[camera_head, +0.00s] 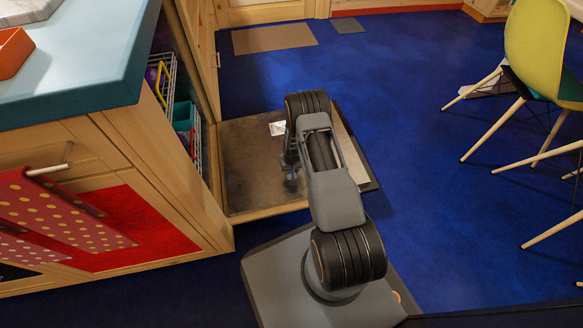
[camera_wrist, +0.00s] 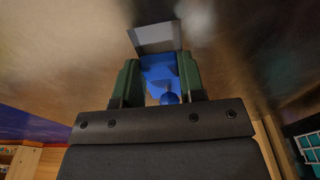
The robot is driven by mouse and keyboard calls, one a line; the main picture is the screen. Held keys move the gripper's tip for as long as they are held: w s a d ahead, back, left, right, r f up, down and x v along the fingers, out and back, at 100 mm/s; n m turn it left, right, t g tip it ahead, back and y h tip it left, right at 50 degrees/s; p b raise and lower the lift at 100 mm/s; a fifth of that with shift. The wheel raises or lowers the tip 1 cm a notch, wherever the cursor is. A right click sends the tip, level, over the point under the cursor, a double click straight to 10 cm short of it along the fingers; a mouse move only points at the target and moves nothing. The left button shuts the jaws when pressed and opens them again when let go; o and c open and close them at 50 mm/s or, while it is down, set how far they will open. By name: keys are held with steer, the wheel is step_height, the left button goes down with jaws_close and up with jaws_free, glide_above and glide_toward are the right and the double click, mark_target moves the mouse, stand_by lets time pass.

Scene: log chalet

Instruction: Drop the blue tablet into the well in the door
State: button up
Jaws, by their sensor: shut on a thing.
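The blue tablet (camera_wrist: 160,70) shows in the wrist view between the two green fingers of my gripper (camera_wrist: 159,82). My gripper is shut on it, and a round blue part shows at its lower end. The door (camera_head: 250,165) lies open and flat, with a brownish metal inner face. A pale grey square piece (camera_head: 278,128) on the door looks to be at the well; it also shows in the wrist view (camera_wrist: 152,34), just beyond the tablet. The well's inside is hidden. In the head view my arm hides the tablet, and my gripper (camera_head: 291,180) is over the door.
A wooden cabinet with a blue-green worktop (camera_head: 75,55) stands left of the door. A rack (camera_head: 185,115) with coloured items shows in the opening. A yellow-green chair (camera_head: 540,45) stands at the right. The blue floor between is clear.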

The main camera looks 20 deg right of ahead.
steer(key=shift+f, duration=0.45)
steer(key=o, duration=1)
steer(key=r+p, duration=0.2)
steer(key=r, duration=0.2)
steer(key=s+r+p, duration=0.1)
steer(key=r, duration=0.4)
steer(key=r+p, duration=0.2)
steer(key=r, duration=0.2)
steer(key=shift+s+a+r+p, duration=0.1)
steer(key=shift+s+r+p, duration=0.2)
steer(key=shift+r+p, duration=0.1)
